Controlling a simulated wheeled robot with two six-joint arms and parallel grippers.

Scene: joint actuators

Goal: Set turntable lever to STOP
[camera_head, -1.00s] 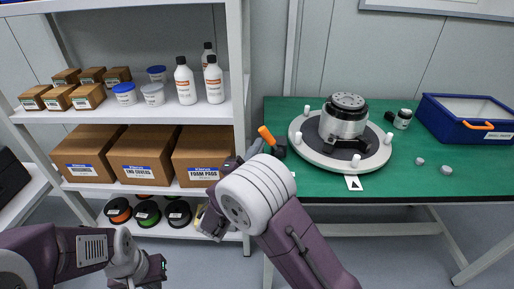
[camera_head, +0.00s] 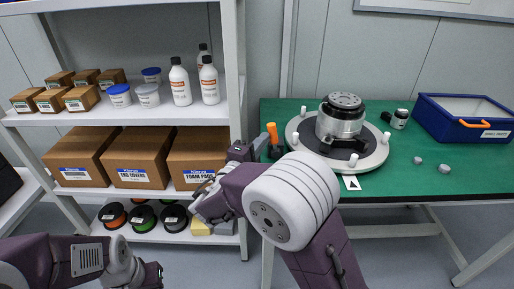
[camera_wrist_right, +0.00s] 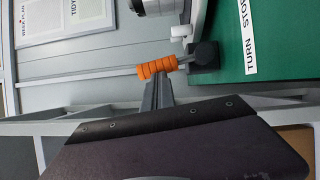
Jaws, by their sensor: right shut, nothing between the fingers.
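The lever has an orange handle (camera_head: 272,133) on a dark base (camera_head: 274,153) at the table's left end, beside the turntable (camera_head: 341,140). In the head view the handle stands nearly upright. In the right wrist view the orange handle (camera_wrist_right: 157,68) sticks out leftward from its dark base (camera_wrist_right: 204,56). A white label (camera_wrist_right: 247,38) reads TURN and, partly cut off, STOP. My right gripper (camera_wrist_right: 157,86) is shut and empty, its tips right at the handle, seemingly touching it. In the head view my right gripper (camera_head: 254,145) is just left of the lever. My left gripper (camera_head: 152,276) hangs low at the left.
A shelf with boxes (camera_head: 140,158), bottles (camera_head: 180,82) and spools (camera_head: 143,216) stands left of the green table (camera_head: 435,178). Its white post (camera_head: 238,100) is close to my right gripper. A blue bin (camera_head: 463,119) and small parts lie farther right on the table.

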